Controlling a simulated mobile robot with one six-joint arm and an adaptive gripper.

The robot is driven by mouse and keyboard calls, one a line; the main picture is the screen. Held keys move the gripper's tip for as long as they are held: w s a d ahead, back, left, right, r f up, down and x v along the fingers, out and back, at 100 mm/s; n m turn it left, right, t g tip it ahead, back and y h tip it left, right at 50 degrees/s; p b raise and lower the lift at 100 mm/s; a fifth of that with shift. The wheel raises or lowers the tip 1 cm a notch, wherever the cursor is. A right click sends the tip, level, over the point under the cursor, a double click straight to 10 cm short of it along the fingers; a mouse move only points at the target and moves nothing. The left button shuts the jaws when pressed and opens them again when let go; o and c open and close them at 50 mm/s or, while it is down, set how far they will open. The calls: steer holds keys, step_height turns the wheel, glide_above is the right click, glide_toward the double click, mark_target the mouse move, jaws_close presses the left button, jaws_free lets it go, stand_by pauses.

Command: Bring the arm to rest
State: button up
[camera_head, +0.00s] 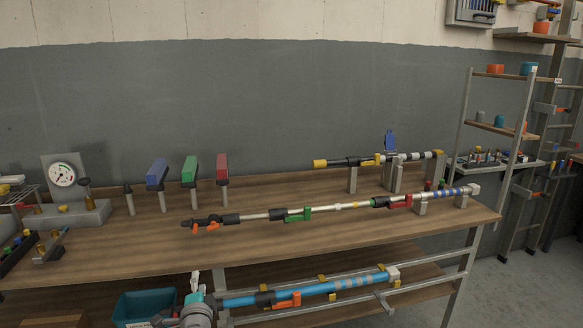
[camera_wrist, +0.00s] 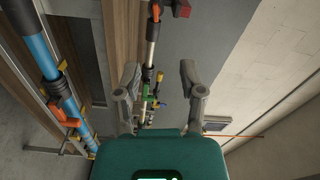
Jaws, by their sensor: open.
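My gripper (camera_wrist: 158,72) shows in the wrist view with its two grey fingers spread apart. Nothing is between the fingertips; a pole and fittings show farther off behind the gap. In the head view, a grey and teal part of my arm shows at the bottom left, in front of the workbench (camera_head: 290,254).
A blue pole (camera_head: 320,289) lies on rails below the benchtop, close to my arm. A teal bin (camera_head: 133,308) is at the lower left. A long jointed pole (camera_head: 330,207) rests on the bench. A shelf rack (camera_head: 497,127) stands at right.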

steer(key=w+d+f+n+g+y, duration=0.55)
steer(key=d+n+g, duration=0.2)
steer(key=n, duration=0.45)
steer(key=s+d+f+n+g+h, duration=0.15)
steer(key=d+f, duration=0.25)
steer(key=d, duration=0.4)
steer(key=s+d+f+g+h, duration=0.2)
steer(key=d+f+g+h, duration=0.15)
steer(key=d, duration=0.35)
steer(key=s+d+f+n+g+h, duration=0.15)
steer(key=d+f, duration=0.25)
steer(key=d, duration=0.4)
steer(key=s+d+f+m+g+h, duration=0.1)
steer(key=s+d+m+g+h, duration=0.2)
steer(key=s+d, duration=0.5)
step_height(320, 180, up, 16)
steer(key=w+d+p, duration=0.2)
steer(key=p, duration=1.4)
steer(key=shift+f+n+g, duration=0.15)
steer(key=shift+n+g, duration=0.25)
